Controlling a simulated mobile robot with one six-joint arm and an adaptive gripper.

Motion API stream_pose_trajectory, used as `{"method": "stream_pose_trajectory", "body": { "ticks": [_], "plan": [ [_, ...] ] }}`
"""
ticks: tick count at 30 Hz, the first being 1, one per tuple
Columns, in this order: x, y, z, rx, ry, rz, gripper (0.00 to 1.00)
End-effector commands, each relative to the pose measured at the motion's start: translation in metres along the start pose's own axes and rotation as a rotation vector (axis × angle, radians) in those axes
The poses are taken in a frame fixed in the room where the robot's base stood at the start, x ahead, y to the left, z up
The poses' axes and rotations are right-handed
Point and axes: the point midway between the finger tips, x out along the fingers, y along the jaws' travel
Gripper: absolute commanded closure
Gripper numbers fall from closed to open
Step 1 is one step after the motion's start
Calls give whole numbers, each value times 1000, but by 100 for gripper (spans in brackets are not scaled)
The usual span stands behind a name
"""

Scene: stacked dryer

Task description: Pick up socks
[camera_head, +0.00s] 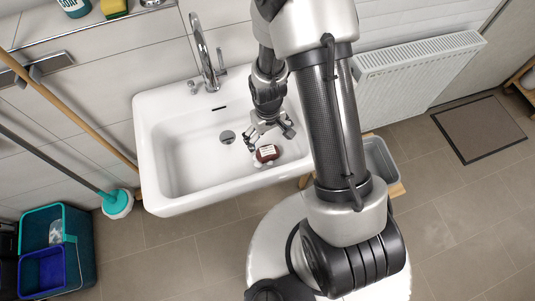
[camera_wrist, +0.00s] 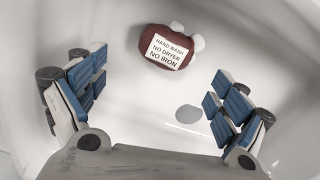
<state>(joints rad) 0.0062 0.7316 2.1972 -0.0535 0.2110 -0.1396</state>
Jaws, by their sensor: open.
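The socks (camera_head: 267,153) are a small dark red bundle with white ends, lying in the white sink basin (camera_head: 185,150) near its front right side. My gripper (camera_head: 267,133) is inside the basin, just above and behind the socks. In the wrist view my gripper (camera_wrist: 153,100) is open and empty, its blue-padded fingers wide apart. The socks lie beyond the fingertips, roughly centred between them, and nothing touches them.
The basin walls surround my gripper. A chrome faucet (camera_head: 206,60) rises at the back of the sink, and the drain (camera_head: 227,137) is left of the gripper. A radiator (camera_head: 415,80) is on the wall at right. Teal and blue buckets (camera_head: 55,250) stand on the floor at left.

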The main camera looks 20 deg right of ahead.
Motion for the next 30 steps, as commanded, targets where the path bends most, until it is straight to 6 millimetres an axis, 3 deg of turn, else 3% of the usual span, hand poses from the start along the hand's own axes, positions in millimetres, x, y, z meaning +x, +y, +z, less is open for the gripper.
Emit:
{"method": "stream_pose_trajectory", "body": {
  "ticks": [3, 11, 21, 28, 30],
  "plan": [
    [20, 0, 1, 0, -2, 0, 8],
    [33, -2, 1, 0, -1, 0, 8],
    [78, -8, 4, 0, -1, 0, 8],
    [78, -8, 3, 1, 1, 0, 8],
    [78, -8, 4, 1, 0, 0, 13]
  ]
}}
